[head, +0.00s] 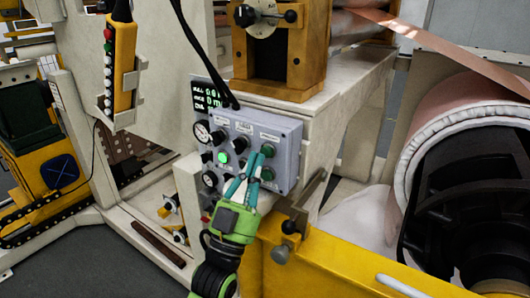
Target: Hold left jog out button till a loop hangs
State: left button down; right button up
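A grey control panel (285,137) on the machine front carries gauges, knobs, a lit green button (223,158) and a small display (207,96) with green digits. My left gripper (257,157) reaches up from below. Its teal fingers lie close together at the panel's lower middle, in front of some buttons. Dark green buttons show just right of the fingers (268,150). I cannot tell which button the tips touch, or whether one is pressed. Copper foil (430,38) runs as a sloping strip at the upper right. My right gripper is not in view.
A large copper roll (465,115) on a dark core stands at the right. A yellow beam (330,262) with a clamp handle (290,226) lies close to the right of my arm. A yellow pendant (121,65) hangs at the upper left.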

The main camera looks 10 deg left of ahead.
pick_arm(q)
jog(key=shift+w, duration=0.15)
dwell(0.3)
jog(key=shift+w+d, duration=0.15)
jog(key=shift+w, duration=0.15)
jog(key=shift+w+d, duration=0.15)
jog(key=shift+w, duration=0.2)
dwell(0.6)
dwell(2.0)
jog(key=shift+s+a, duration=0.3)
jog(key=shift+s, duration=0.5)
jog(key=s, duration=0.1)
jog(key=s+a+p, duration=0.1)
jog(key=s, duration=0.2)
jog(key=shift+s+a, duration=0.35)
